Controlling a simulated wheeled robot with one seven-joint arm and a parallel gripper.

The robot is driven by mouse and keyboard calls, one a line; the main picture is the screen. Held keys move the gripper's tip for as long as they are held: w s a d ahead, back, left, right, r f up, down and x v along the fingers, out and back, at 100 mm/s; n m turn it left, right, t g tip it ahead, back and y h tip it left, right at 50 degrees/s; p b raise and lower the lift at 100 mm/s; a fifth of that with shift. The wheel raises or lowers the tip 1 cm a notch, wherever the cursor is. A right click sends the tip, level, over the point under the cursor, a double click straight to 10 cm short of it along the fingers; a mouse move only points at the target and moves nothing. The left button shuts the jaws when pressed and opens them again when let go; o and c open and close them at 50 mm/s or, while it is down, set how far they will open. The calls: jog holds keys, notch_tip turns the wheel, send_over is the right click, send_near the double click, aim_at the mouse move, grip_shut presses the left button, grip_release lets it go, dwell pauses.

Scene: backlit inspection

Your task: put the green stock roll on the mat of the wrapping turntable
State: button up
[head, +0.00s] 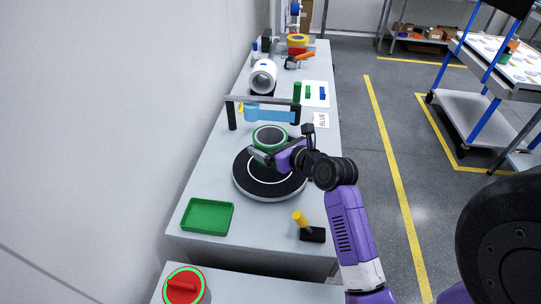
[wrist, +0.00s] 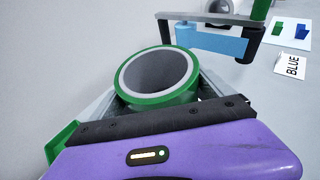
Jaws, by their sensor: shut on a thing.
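The green stock roll (head: 257,146) is a short green cylinder with a pale inner ring and an open core. My gripper (head: 268,154) is shut on it, with fingers on both sides of the roll in the wrist view (wrist: 160,99). The roll is upright or nearly so. The wrapping turntable (head: 242,178) is a round black disc with a white ring on its mat (head: 268,180). In the head view the roll overlaps the disc's far edge; I cannot tell whether it touches. The wrist view hides the mat.
A bridge-like frame with a blue bar (head: 268,114) stands just behind the turntable. A green tray (head: 207,217) lies front left, and a black block with a yellow handle (head: 312,234) front right. A white roll (head: 263,77) and tools stand farther back.

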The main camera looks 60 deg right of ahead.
jog(key=shift+f+b, duration=0.35)
jog(key=shift+f, duration=1.65)
jog(key=shift+f, duration=0.1)
jog(key=o, duration=1.5)
